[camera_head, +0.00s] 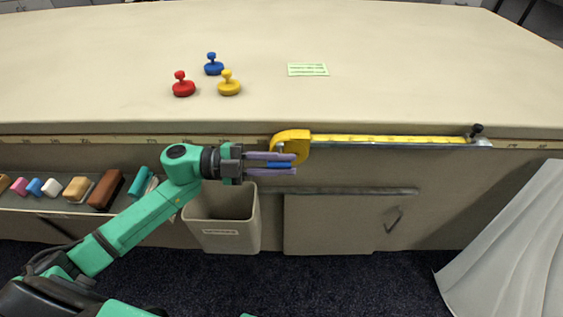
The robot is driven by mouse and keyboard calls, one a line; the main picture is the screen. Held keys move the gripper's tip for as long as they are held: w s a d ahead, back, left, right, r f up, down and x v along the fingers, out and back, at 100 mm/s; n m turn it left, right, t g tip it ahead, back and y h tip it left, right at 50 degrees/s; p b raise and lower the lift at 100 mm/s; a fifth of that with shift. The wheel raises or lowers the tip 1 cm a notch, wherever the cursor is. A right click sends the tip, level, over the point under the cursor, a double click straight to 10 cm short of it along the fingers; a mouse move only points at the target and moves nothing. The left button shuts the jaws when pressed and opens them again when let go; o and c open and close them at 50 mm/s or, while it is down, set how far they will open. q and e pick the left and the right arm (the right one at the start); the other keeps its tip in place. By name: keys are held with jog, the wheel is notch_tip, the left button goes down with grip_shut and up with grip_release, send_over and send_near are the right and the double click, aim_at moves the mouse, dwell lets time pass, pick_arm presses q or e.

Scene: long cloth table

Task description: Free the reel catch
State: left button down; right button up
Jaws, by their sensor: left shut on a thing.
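A yellow tape reel (291,141) sits at the table's front edge. Its yellow tape (390,140) runs out to the right along the edge and ends by a small black knob (477,130). My left gripper (283,164) comes in from the left, just below and in front of the reel. Its pale purple fingers are shut on a small blue piece (279,165), which looks like the reel catch. The fingers hide part of the blue piece and the reel's lower side, so I cannot tell how they join. My right gripper is not in view.
Red (183,87), blue (213,67) and yellow (229,86) knobbed pieces and a green card (308,69) lie on the cloth table (420,70). A bin (222,225) stands below my gripper. A shelf (60,206) at left holds several coloured blocks. White cloth hangs at right (515,245).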

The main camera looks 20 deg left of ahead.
pick_arm(q)
jog(key=shift+w+r+n+p, duration=0.15)
jog(key=shift+r+n+p, duration=0.45)
jog(key=shift+p, duration=0.5)
jog(key=w+r+n+p, duration=0.1)
jog(key=n+p, duration=0.1)
jog(key=w+r+n+p, duration=0.1)
jog(key=n+p, duration=0.1)
jog(key=p, duration=0.1)
jog(key=w+a+r+n+p, duration=0.1)
jog(key=n+p, duration=0.1)
jog(key=p, duration=0.1)
jog(key=shift+w+r+n, duration=0.1)
jog(key=shift+r+n, duration=0.2)
jog(key=shift+r, duration=0.05)
jog(key=shift+w+a+r+n+p, duration=0.1)
jog(key=shift+w+r+n+p, duration=0.15)
jog(key=shift+w+n+p, duration=0.5)
jog(key=shift+w+a+r+n, duration=0.15)
jog(key=shift+w+n, duration=0.2)
jog(key=shift+n, duration=0.6)
jog(key=shift+w+a+n+p, duration=0.1)
jog(key=shift+w+n+p, duration=0.3)
jog(key=shift+n, duration=0.3)
jog(key=shift+w+a, duration=0.15)
jog(key=shift+w, duration=0.45)
